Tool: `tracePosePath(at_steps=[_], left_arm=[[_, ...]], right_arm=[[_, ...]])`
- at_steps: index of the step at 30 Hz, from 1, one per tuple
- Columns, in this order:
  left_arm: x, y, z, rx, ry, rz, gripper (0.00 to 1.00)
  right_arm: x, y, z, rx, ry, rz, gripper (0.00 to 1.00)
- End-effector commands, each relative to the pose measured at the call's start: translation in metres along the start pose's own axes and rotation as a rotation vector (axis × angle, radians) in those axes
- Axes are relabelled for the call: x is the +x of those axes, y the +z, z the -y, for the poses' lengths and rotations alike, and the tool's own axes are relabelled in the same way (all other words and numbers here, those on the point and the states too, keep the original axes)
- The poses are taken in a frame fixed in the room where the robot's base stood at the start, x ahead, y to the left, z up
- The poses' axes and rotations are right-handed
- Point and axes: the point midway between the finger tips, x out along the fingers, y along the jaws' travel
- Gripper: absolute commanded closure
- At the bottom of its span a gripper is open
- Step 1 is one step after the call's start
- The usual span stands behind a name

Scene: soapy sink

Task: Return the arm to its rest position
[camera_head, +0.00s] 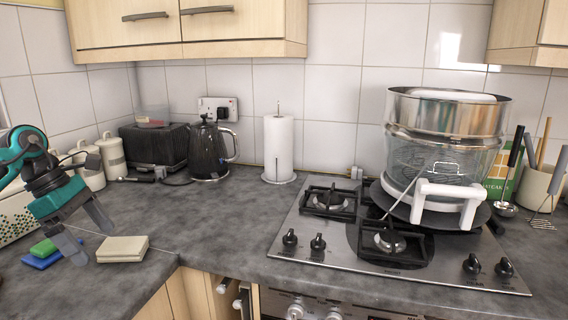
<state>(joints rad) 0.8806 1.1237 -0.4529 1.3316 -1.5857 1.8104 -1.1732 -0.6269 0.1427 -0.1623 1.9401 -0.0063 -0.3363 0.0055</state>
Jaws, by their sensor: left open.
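My left arm comes in from the left edge in teal and dark grey. My left gripper (92,236) is open, with its two grey fingers apart and pointing down over the counter. I see nothing held between the fingers. The fingers are just left of a cream stack of flat pieces (123,248) and close to a green and blue sponge pair (47,252). I cannot tell whether the fingertips touch the counter. My right gripper is not in view.
A gas hob (340,240) carries a large steel and glass steamer pot (440,150). A black kettle (208,150), a paper towel roll (278,148), a black toaster (155,146) and white canisters (112,152) stand at the back.

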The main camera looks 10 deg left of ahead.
Motion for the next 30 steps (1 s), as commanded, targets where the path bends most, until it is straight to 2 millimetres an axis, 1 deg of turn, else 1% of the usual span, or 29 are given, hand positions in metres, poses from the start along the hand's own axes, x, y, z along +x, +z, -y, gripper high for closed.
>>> tracePosePath(at_steps=[1, 2, 3, 5, 6, 11, 15, 20, 21, 24, 26, 29, 30], left_arm=[[0.000, 0.000, 0.000, 0.000, 0.000, 0.000, 0.02], [0.009, 0.009, -0.001, 0.017, -0.014, 0.016, 0.02], [0.021, 0.025, -0.002, 0.044, -0.034, 0.042, 0.02], [0.036, 0.045, -0.002, 0.077, -0.058, 0.073, 0.02], [0.046, 0.058, -0.002, 0.099, -0.075, 0.094, 0.02], [0.081, 0.113, 0.004, 0.186, -0.140, 0.177, 0.02], [0.107, 0.162, 0.015, 0.262, -0.197, 0.250, 0.02], [0.132, 0.218, 0.034, 0.347, -0.262, 0.333, 0.02], [0.142, 0.215, 0.038, 0.285, -0.263, 0.387, 0.02], [0.159, 0.227, 0.050, 0.168, -0.274, 0.527, 0.02], [0.167, 0.235, 0.056, 0.084, -0.286, 0.613, 0.02], [0.178, 0.245, 0.067, -0.091, -0.318, 0.767, 0.02], [0.181, 0.248, 0.071, -0.178, -0.336, 0.832, 0.02]], right_arm=[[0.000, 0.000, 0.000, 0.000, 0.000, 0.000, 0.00], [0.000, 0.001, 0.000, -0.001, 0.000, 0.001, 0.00], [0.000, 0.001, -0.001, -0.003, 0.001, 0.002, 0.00], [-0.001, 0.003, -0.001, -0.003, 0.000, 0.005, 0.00], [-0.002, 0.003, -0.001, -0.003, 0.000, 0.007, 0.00], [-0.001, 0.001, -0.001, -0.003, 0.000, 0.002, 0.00], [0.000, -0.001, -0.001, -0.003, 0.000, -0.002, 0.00], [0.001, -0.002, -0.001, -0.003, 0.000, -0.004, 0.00], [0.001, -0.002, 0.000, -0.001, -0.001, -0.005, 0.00], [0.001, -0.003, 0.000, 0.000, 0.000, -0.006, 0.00], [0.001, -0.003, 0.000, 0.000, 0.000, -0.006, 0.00], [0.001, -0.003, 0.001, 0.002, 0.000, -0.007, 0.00], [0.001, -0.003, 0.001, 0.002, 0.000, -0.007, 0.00]])
